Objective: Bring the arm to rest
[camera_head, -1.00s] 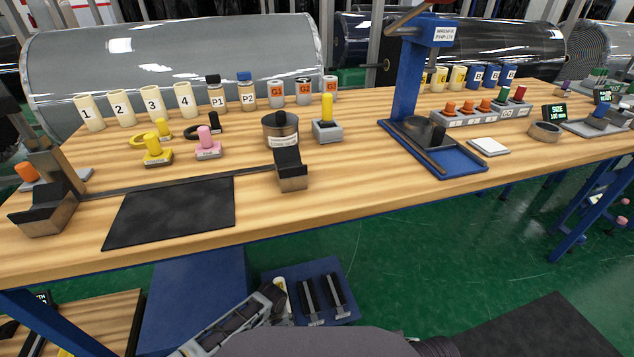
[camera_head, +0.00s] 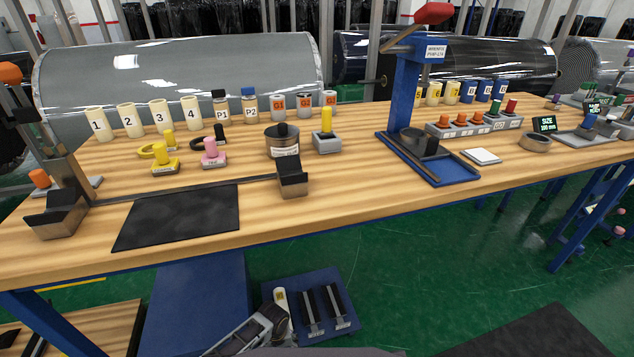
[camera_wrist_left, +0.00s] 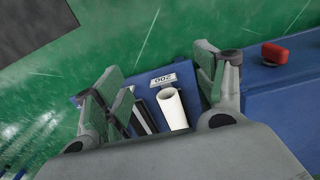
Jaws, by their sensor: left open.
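My left arm shows at the bottom edge of the head view, with my left gripper (camera_head: 262,328) low in front of the bench, beside a blue tray (camera_head: 340,318). In the left wrist view my left gripper (camera_wrist_left: 163,85) has its two fingers spread apart with nothing clasped. A white roll (camera_wrist_left: 172,108) shows beyond and between the fingers, in the blue tray; its end also shows in the head view (camera_head: 281,298). My right gripper is in neither current view.
The wooden bench (camera_head: 340,190) carries several numbered rolls, a black mat (camera_head: 180,216), a metal pot (camera_head: 283,142) and a blue press stand (camera_head: 405,90). A red part (camera_wrist_left: 275,53) sits on a blue surface in the wrist view.

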